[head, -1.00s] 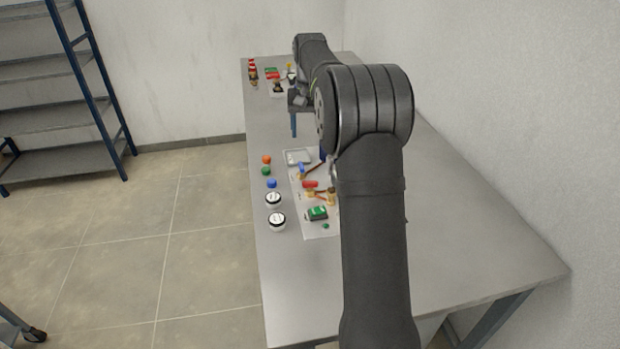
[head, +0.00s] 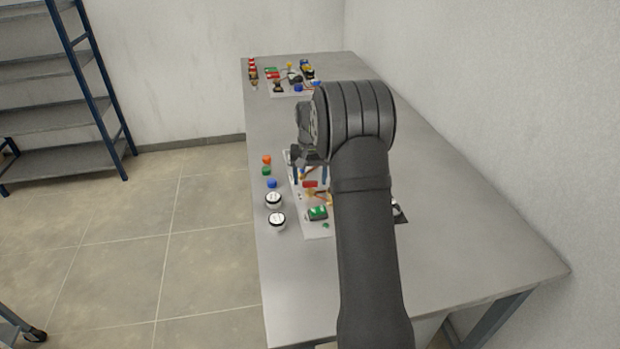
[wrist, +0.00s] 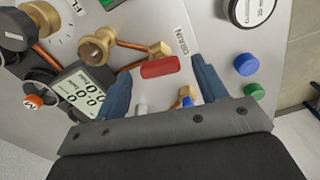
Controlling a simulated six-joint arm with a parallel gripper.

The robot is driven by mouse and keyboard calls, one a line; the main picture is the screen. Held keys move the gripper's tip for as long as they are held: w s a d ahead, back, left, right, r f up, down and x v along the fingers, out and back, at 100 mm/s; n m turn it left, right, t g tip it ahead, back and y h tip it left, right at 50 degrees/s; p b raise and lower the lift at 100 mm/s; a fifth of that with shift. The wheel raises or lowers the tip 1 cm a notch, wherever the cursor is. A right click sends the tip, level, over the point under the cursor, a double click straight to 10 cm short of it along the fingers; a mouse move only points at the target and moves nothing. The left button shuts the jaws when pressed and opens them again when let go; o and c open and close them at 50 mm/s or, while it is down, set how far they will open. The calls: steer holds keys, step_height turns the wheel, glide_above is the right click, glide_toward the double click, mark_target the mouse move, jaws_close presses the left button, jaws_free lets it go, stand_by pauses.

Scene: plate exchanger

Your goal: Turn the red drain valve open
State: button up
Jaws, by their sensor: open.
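The red drain valve handle (wrist: 160,68) is a short red bar beside the "DRAIN" label (wrist: 182,41) in the wrist view. Brass fittings and copper pipe lie just beyond it. My gripper (wrist: 159,72) is open, with one blue finger on each side of the handle, apart from it as far as I can see. In the head view the red handle (head: 310,184) shows on the white panel (head: 318,232), just below my gripper (head: 309,171). My arm hides the right part of the panel.
In the wrist view, a digital display (wrist: 83,93) and an orange knob (wrist: 33,101) are at left. A second panel (head: 290,92) stands at the table's far end.

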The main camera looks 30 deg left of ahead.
mark_target(310, 181)
steer(key=shift+f, duration=0.3)
steer(key=c, duration=1)
steer(key=shift+n, duration=1.2)
steer(key=o, duration=1)
step_height(310, 181, up, 18)
steer(key=shift+f, duration=0.25)
